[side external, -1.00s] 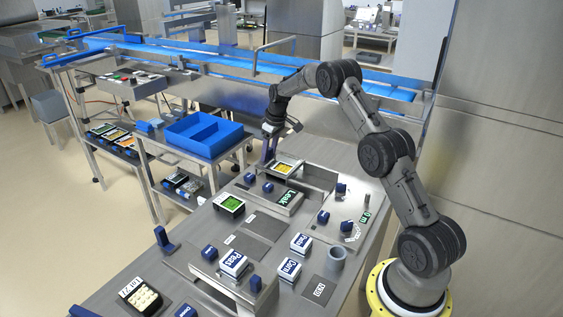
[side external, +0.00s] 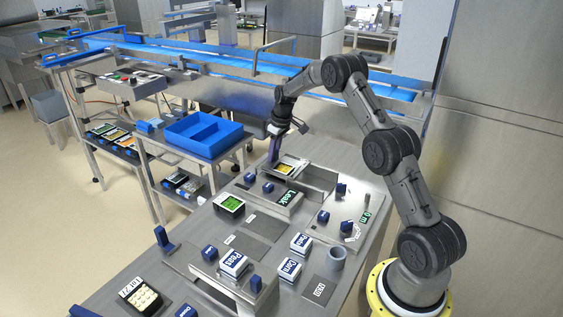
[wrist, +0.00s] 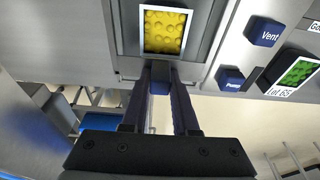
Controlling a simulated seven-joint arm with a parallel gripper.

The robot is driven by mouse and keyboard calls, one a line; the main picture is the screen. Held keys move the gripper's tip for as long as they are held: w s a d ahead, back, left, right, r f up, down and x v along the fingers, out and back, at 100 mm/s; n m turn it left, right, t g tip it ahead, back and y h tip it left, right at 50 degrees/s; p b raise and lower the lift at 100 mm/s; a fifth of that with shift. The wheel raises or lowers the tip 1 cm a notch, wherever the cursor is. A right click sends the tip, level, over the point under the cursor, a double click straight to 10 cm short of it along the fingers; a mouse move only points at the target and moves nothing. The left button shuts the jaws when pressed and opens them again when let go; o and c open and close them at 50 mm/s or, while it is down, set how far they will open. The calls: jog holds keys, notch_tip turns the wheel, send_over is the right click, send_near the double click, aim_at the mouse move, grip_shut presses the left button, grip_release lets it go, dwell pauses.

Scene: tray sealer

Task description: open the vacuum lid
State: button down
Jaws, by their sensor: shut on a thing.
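The vacuum lid (side external: 305,172) is a grey metal frame on the sealer at the far end of the bench, with a window over a yellow-filled tray (side external: 286,167). In the wrist view the lid's frame (wrist: 205,40) surrounds the yellow tray (wrist: 166,30). A blue handle (wrist: 160,88) sits at the lid's edge. My gripper (wrist: 160,72) has one finger on each side of this handle and is shut on it. In the side view my gripper (side external: 274,156) stands at the lid's near left edge; the handle is hardly visible there.
Blue Vent (wrist: 264,32) and Pump (wrist: 230,77) buttons lie close to the lid. A blue bin (side external: 203,135) is on a cart at left.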

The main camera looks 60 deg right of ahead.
aim_at(301, 170)
jog(key=shift+s+f, duration=0.2)
jog(key=shift+s, duration=1.65)
jog(key=shift+s+f, duration=0.2)
jog(key=shift+s, duration=1.7)
jog(key=shift+s+f, duration=0.2)
jog(key=shift+s, duration=1.65)
jog(key=c, duration=0.7)
grip_release()
jog(key=shift+a, duration=0.15)
jog(key=shift+r, duration=0.4)
jog(key=shift+w+r, duration=0.15)
jog(key=shift+r, duration=1.6)
jog(key=shift+w+r, duration=0.1)
jog(key=shift+r, duration=1.6)
